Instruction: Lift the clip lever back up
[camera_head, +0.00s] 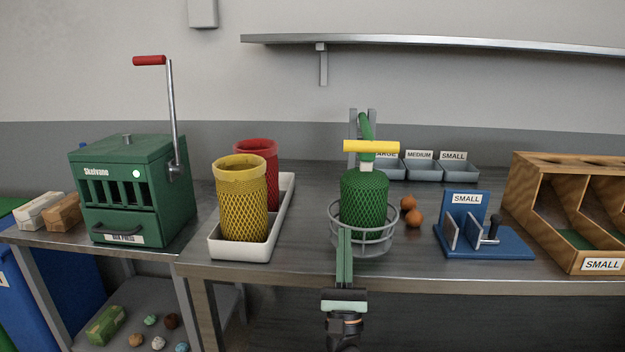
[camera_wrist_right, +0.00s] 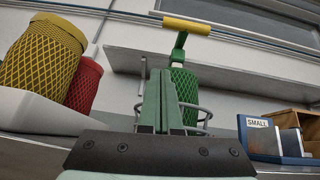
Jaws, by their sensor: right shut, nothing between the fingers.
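The clip lever has a yellow crossbar handle (camera_head: 371,147) on a green arm (camera_head: 365,126), mounted at a grey upright (camera_head: 354,120). Its handle lies level across the front, just above the neck of a green mesh bag (camera_head: 364,197). In the right wrist view the yellow handle (camera_wrist_right: 186,25) is above and slightly right of my fingertips. My right gripper (camera_head: 345,234) is shut and empty, in front of the bag and below the handle, apart from the handle. My left gripper is not in view.
A grey wire ring holder (camera_head: 391,236) surrounds the green bag's lower part. Yellow (camera_head: 239,199) and red (camera_head: 259,148) mesh tubes stand in a white tray (camera_head: 222,249) at left. Two orange balls (camera_head: 413,217) and a blue SMALL stand (camera_head: 515,246) are at right.

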